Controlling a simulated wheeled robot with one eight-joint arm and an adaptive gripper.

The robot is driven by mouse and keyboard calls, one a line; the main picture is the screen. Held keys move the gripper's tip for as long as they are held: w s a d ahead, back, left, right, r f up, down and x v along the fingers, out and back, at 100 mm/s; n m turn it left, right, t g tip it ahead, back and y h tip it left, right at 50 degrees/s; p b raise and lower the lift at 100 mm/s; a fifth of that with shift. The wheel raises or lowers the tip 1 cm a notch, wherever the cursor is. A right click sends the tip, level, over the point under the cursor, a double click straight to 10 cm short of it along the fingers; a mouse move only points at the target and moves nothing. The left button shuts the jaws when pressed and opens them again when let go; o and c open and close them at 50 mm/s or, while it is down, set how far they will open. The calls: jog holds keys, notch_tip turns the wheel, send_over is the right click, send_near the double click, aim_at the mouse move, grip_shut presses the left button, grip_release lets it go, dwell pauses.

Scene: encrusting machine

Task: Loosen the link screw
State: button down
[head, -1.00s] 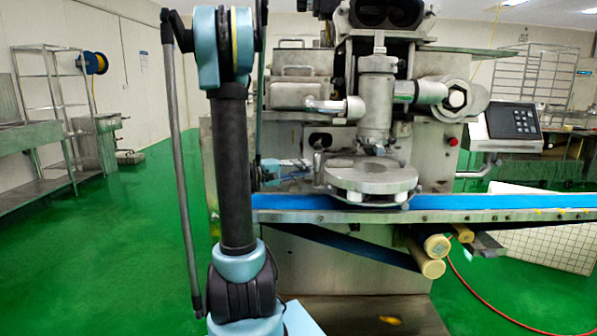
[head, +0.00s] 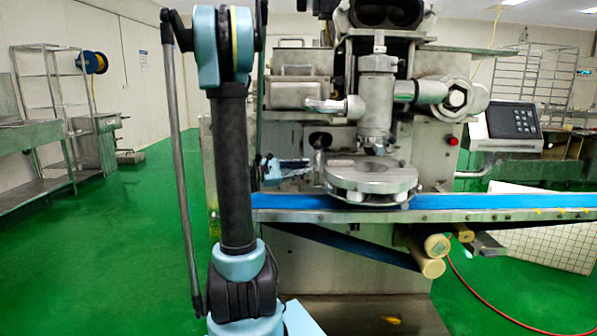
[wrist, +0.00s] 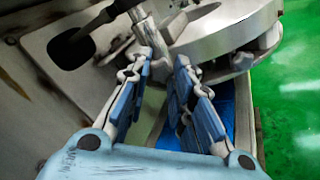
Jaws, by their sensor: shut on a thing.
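My gripper (wrist: 165,60) points at a grey metal fitting beside the round plate, and its blue-grey fingers are shut on it. I take this fitting to be the link screw (wrist: 160,69). It lies between the two fingertips, which hide most of it. In the head view my gripper (head: 306,164) shows small, left of the round plate and just above the blue belt. The screw is too small there to tell apart from the fingertips.
A dark oval opening (wrist: 70,48) is in the machine's panel left of my fingers.

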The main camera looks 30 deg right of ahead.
jog(key=shift+w+r+n, duration=0.1)
jog(key=shift+w+n, duration=0.1)
jog(key=shift+n, duration=2)
jog(key=c, duration=1.4)
grip_release()
jog(key=shift+s, duration=0.1)
jog(key=w+a, duration=0.2)
jog(key=a, duration=0.9)
jog(key=shift+a, duration=0.4)
